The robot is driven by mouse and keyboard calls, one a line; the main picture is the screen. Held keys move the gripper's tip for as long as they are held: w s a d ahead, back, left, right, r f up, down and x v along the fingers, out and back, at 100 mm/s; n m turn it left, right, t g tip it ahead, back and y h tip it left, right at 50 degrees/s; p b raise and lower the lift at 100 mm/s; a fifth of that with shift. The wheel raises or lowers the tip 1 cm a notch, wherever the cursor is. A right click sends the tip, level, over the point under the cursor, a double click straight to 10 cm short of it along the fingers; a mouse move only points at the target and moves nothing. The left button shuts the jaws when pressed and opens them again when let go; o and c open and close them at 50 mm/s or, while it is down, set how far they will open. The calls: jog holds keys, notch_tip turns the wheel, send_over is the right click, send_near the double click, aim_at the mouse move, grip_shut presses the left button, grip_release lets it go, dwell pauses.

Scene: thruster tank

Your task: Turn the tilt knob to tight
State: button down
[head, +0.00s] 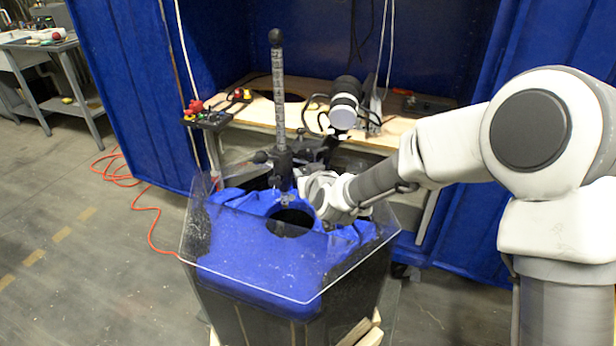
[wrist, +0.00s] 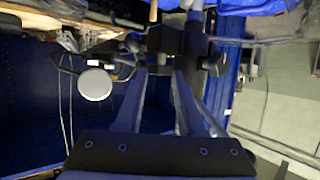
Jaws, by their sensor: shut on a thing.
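The thruster mount is a black clamp (head: 280,165) around an upright ruled pole (head: 278,95) with a black ball on top. It stands at the back of the tank (head: 250,260). My gripper (wrist: 166,72) is at the right side of the clamp in the head view, with its fingertips hidden there. In the wrist view its two fingers reach up to the dark clamp parts (wrist: 170,42) and are shut on a small dark part between the tips, which appears to be the tilt knob. The knob itself is mostly hidden, and its turn cannot be read.
A black and white cylinder (head: 344,103) stands behind the clamp, near the wooden bench (head: 255,110). A box with red and yellow buttons (head: 208,118) sits at the bench's left. The tank's clear panel edges surround blue material. Open floor lies at left.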

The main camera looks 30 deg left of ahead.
jog(key=m+h, duration=0.1)
jog(key=t+h+p, duration=0.1)
jog(key=m+p, duration=0.1)
jog(key=shift+s+a+r+m+t+h, duration=0.25)
jog(key=shift+s+a+m+t+h, duration=0.05)
jog(key=shift+a+h, duration=0.1)
jog(key=m+h+p, duration=0.1)
jog(key=m+t+h+p, duration=0.1)
jog(key=p, duration=0.1)
jog(key=shift+s+a, duration=0.1)
jog(key=shift+a, duration=0.1)
jog(key=m+h+p, duration=0.1)
jog(key=h+p, duration=0.1)
jog(key=p, duration=0.1)
jog(key=shift+a+m+t, duration=0.15)
jog(key=shift+m+t, duration=0.15)
jog(key=shift+m, duration=0.1)
jog(key=shift+f+m+h+p, duration=0.15)
jog(key=shift+m+h+p, duration=0.6)
jog(key=shift+h, duration=0.15)
jog(key=c, duration=0.5)
grip_release()
jog(key=shift+a, duration=0.1)
jog(key=shift+s+a, duration=0.1)
jog(key=shift+s, duration=0.1)
